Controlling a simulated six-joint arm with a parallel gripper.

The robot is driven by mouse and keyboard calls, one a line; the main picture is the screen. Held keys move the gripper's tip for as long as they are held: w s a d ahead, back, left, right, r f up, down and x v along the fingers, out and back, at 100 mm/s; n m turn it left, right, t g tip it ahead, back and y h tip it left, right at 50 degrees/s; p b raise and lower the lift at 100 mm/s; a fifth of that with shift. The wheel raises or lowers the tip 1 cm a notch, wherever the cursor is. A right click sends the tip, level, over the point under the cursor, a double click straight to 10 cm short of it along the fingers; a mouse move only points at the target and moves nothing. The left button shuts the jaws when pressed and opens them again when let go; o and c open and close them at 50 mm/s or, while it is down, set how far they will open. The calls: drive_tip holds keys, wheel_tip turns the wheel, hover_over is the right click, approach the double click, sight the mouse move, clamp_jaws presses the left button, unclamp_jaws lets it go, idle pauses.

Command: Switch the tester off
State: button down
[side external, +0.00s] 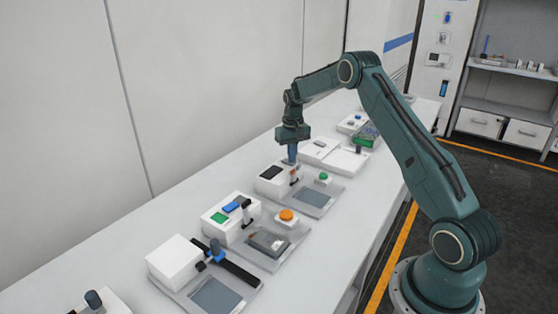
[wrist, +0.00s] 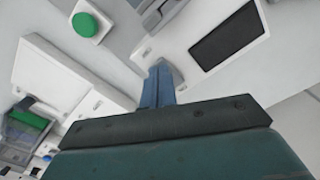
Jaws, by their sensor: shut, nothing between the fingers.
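Several white devices stand in a row on the bench; no readable label shows which is the tester. My gripper (side external: 292,157) points down with its blue fingers together and empty, at the device with a dark panel (side external: 270,172) and a green button (side external: 323,178). The fingertips are close to a small brown and dark part on that device's right side; I cannot tell whether they touch. In the wrist view, my gripper (wrist: 160,75) has its tips beside the white housing with the dark panel (wrist: 228,38). The green button (wrist: 85,24) is left of the fingers. The tips hide part of the device.
Nearer the camera are a device with an orange button (side external: 286,215) and one with a black strap (side external: 239,270). White trays (side external: 345,161) and a green rack (side external: 366,136) lie farther back. A wall runs along the bench's left. A shelf (side external: 511,72) stands behind right.

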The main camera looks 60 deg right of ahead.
drive_tip(key=shift+f, duration=0.1)
drive_tip(key=shift+r, duration=3.5)
